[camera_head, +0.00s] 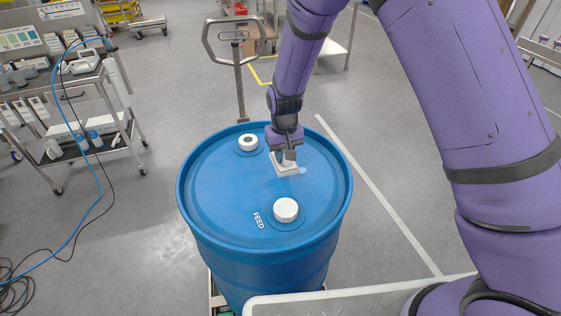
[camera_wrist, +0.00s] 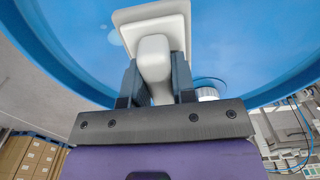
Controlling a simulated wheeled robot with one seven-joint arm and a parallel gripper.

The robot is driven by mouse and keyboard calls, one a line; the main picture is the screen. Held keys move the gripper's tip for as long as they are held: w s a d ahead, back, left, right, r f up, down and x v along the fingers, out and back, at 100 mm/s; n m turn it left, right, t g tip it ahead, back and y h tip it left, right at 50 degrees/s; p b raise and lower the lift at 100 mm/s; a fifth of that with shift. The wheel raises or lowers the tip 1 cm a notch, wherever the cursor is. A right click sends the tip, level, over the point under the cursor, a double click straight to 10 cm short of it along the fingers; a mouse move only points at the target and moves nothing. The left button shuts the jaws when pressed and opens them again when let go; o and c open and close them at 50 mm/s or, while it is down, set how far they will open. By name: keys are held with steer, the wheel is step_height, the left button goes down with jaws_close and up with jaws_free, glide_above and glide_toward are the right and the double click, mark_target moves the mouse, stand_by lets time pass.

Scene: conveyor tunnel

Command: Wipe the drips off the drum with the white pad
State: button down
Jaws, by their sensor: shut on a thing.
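The blue drum (camera_head: 215,190) stands upright with two white caps on its lid, a front cap (camera_head: 286,209) by the word FEED and a rear cap (camera_head: 248,142). My gripper (camera_head: 287,155) is over the right rear part of the lid, shut on the handle of the white pad (camera_head: 288,170). The wrist view shows the fingers (camera_wrist: 155,80) on both sides of the pad's pale handle, with the pad (camera_wrist: 150,13) at or close to the lid. A pale bluish drip mark (camera_head: 302,170) shows at the pad's right edge. The lid under the pad is hidden.
The drum rests on a pallet truck whose handle (camera_head: 238,65) rises behind it. A metal cart (camera_head: 95,75) with instruments and a blue hose stands at left. A light ledge (camera_head: 350,300) is at the front right. Open floor lies left of the drum.

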steer(key=shift+r, duration=1.45)
